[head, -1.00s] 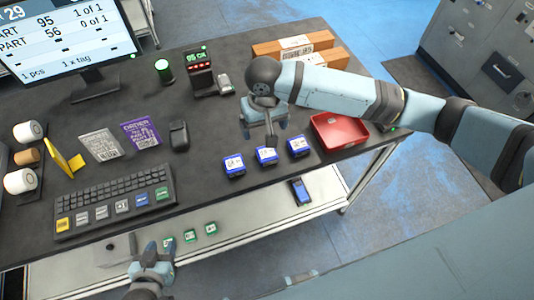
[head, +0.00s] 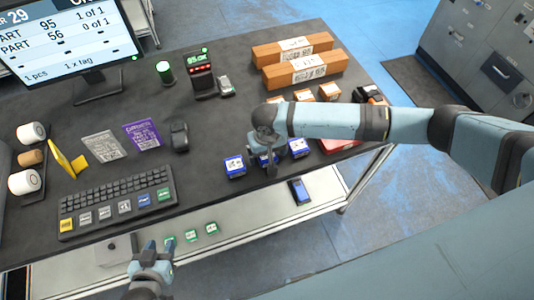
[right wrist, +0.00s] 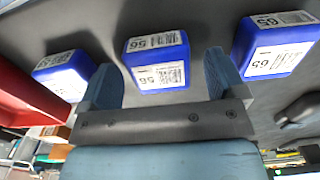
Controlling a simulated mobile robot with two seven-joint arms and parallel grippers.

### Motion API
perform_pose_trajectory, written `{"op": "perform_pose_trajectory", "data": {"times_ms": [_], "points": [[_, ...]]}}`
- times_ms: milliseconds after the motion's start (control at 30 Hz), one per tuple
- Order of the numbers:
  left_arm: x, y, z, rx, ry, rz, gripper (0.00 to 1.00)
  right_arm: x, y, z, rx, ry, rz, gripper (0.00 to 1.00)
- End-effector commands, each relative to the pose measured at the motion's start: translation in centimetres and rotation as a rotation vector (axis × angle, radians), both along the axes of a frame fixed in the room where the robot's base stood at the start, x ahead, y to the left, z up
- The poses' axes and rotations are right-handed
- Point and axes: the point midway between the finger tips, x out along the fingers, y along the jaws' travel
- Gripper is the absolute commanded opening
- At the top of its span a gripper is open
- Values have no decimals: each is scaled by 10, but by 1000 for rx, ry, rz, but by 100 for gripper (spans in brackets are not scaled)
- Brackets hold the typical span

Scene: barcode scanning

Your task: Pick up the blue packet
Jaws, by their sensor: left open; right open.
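Three blue packets with white labels lie in a row near the table's front edge: a left one (head: 234,167), a middle one (head: 264,160) partly hidden by my right gripper, and a right one (head: 299,148). My right gripper (head: 270,166) is over the middle packet. In the right wrist view its open fingers (right wrist: 160,68) stand on either side of the middle packet (right wrist: 157,76), with nothing held; contact cannot be told. The other two packets lie outside the fingers. My left gripper (head: 158,246) is open and empty in front of the table.
A red tray (head: 342,145) is partly hidden behind my right arm. Brown boxes (head: 300,68) and smaller cartons lie at the back right. A keyboard (head: 115,200), black mouse (head: 179,136) and scanner stand (head: 202,80) are on the left part. A lower shelf holds small green-marked items (head: 191,236).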

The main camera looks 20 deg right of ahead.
Motion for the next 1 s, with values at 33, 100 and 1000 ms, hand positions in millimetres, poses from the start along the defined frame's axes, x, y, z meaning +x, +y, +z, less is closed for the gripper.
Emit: {"op": "perform_pose_trajectory", "data": {"times_ms": [33,100,1000], "points": [[0,0,1,-1,0,1,43,0,0,-4,-1,1,0,89],[0,0,0,-1,1,1,43,0,0,-7,0,0,1,89],[-1,-1,-1,-1,3,0,43,1,0,4,1,-2,-1,31]]}}
